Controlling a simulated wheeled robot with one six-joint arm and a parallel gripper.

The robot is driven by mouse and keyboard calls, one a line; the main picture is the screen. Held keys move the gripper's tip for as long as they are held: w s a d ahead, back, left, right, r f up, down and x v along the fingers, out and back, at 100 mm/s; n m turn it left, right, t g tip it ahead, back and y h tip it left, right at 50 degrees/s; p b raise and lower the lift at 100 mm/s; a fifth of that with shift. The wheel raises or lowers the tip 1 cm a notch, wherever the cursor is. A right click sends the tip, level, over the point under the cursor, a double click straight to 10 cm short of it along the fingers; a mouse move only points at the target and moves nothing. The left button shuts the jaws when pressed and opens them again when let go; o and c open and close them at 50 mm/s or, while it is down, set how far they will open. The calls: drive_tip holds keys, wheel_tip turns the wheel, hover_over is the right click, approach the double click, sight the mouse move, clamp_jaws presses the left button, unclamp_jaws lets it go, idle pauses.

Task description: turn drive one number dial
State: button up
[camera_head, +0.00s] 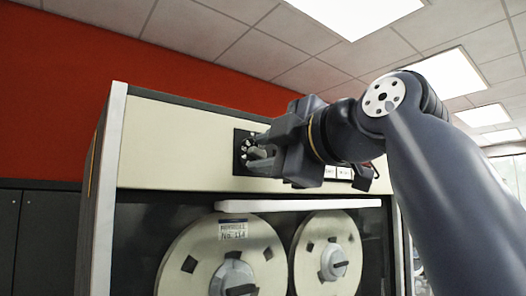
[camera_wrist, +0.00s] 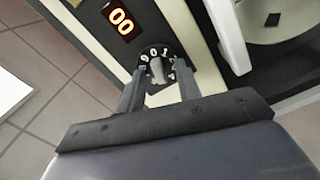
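The number dial (camera_wrist: 157,70) is a round black dial with white digits and a grey knob, on the cream panel of a tape drive cabinet. In the wrist view the digits 9, 0 and 1 show along its top, and the knob's bar stands nearly upright. My gripper (camera_wrist: 160,84) is open, one finger on each side of the knob, with a gap visible to each side. In the head view my gripper (camera_head: 256,156) is at the panel and partly covers the dial (camera_head: 242,149). Whether a fingertip touches the dial's rim is unclear.
Below the panel are two tape reels (camera_head: 190,247) (camera_head: 306,256) and a white horizontal bar (camera_head: 298,204). White labelled buttons (camera_head: 343,173) sit right of my gripper. Open floor (camera_wrist: 55,75) shows left of the cabinet.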

drive_tip(key=shift+s+d, duration=0.1)
drive_tip(key=b+v, duration=0.2)
drive_tip(key=v, duration=0.8)
drive_tip(key=shift+s, duration=0.25)
drive_tip(key=shift+d, duration=0.15)
drive_tip(key=shift+w, duration=0.15)
idle(0.6)
drive_tip(key=shift+p+x, duration=0.85)
drive_tip(key=shift+x, duration=3.9)
